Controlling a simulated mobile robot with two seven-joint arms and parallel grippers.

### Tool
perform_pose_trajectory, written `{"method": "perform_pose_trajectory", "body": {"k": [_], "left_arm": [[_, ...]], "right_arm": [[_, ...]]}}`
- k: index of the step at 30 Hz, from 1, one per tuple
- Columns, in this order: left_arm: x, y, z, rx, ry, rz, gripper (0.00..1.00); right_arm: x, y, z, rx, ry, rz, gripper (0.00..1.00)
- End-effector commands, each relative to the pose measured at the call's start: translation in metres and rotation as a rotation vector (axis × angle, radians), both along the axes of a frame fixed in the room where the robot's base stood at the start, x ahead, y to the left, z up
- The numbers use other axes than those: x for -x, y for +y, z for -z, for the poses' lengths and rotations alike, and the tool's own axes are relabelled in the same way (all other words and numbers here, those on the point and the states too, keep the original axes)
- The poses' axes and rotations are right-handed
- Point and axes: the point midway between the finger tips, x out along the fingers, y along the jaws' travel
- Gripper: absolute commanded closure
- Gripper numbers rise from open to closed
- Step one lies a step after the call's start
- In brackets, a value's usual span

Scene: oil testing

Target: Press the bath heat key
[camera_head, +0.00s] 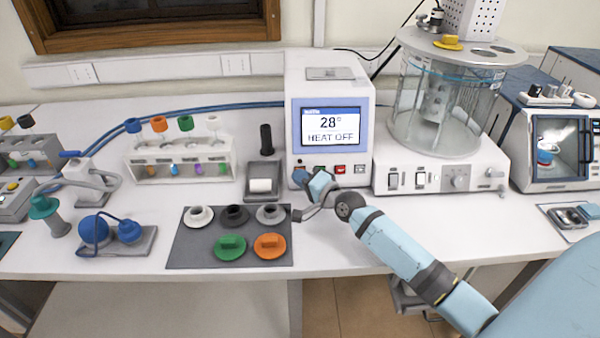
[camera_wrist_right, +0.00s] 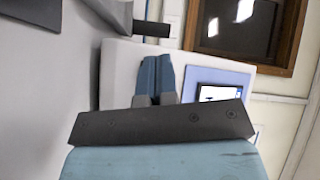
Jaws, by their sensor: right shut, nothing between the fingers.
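The white bath controller (camera_head: 300,80) stands at the back of the bench, with a lit screen (camera_head: 331,126) reading 28° and HEAT OFF. A row of small keys runs below the screen: a red key (camera_head: 340,169) and a grey key (camera_head: 360,168) show, while those to the left are partly covered by my gripper. My right gripper (camera_head: 303,179) is shut and empty, its tips at the lower left of the controller's front. Contact with a key cannot be told. In the right wrist view the shut blue fingers (camera_wrist_right: 156,75) point at the white housing, beside the screen (camera_wrist_right: 222,93). My left gripper is not in view.
A clear glass bath (camera_head: 440,105) on a white base with switches stands right of the controller. A dark mat (camera_head: 195,250) with several coloured stoppers lies in front. A rack (camera_head: 180,168) holds capped vials.

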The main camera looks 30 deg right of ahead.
Motion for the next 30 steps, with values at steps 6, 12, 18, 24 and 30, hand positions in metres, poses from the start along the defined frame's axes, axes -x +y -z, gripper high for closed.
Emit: {"method": "perform_pose_trajectory", "body": {"k": [6,12,18,24,30], "left_arm": [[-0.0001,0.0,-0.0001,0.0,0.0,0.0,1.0],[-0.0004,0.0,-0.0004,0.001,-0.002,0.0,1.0],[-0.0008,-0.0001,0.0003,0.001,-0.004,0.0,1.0],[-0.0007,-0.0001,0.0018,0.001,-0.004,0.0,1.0],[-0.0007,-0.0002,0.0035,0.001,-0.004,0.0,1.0]], "right_arm": [[-0.0003,-0.0001,0.0002,0.0,0.0,0.0,1.0],[-0.0008,-0.0004,0.0007,0.0,0.0,0.0,1.0],[-0.0027,-0.0015,0.0017,0.0,0.0,0.0,1.0],[-0.0046,-0.0026,0.0028,-0.001,0.001,0.0,1.0],[-0.0064,-0.0038,0.004,-0.001,0.001,0.0,1.0]]}}
